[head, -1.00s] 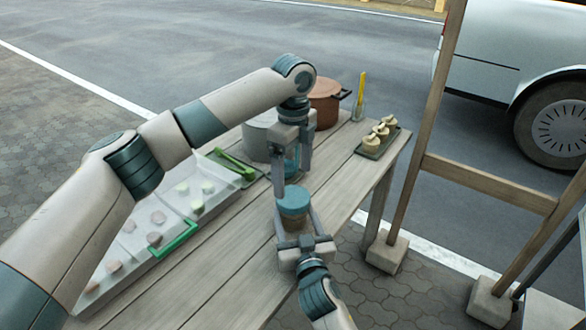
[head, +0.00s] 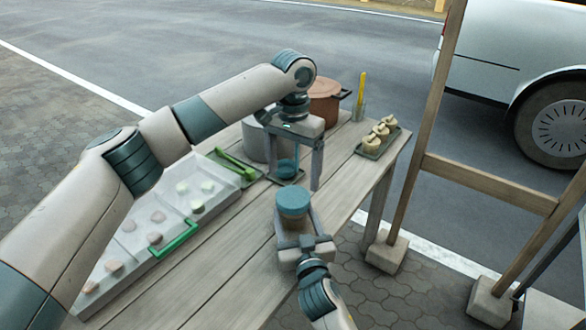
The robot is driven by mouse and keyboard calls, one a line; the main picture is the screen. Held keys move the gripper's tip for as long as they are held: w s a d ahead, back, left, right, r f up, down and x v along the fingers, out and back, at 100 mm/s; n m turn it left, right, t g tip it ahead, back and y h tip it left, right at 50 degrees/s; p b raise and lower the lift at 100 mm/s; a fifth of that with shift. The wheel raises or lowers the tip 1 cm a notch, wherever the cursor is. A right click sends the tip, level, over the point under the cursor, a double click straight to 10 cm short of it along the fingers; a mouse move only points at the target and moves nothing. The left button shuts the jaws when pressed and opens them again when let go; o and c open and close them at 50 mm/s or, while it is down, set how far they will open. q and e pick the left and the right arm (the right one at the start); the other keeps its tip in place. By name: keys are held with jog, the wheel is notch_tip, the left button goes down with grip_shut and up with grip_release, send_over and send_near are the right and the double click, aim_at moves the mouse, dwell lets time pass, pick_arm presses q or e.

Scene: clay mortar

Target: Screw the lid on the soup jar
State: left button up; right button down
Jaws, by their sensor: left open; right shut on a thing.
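The soup jar (head: 292,225) stands upright near the table's front right edge, with the blue lid (head: 293,202) on its top. I cannot tell how tightly the lid sits. My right gripper (head: 297,218) is shut on the jar from the near side, its fingers along the jar's sides. My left gripper (head: 294,182) points down, open and empty, just behind and above the lid, apart from it.
A teal-rimmed glass (head: 287,169) shows behind my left fingers. A grey pot (head: 256,143), a brown pot (head: 324,103), a cup with a yellow utensil (head: 359,103) and a tray of dumplings (head: 370,149) stand behind. A clear case (head: 128,244) lies left. Bare planks lie between.

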aim_at(293, 196)
pick_arm(q)
jog(key=n, duration=0.4)
jog(key=shift+r, duration=0.15)
jog(key=shift+f, duration=4.05)
jog(key=c, duration=1.1)
jog(key=m, duration=0.8)
jog(key=shift+m, duration=0.3)
jog(key=o, duration=1.2)
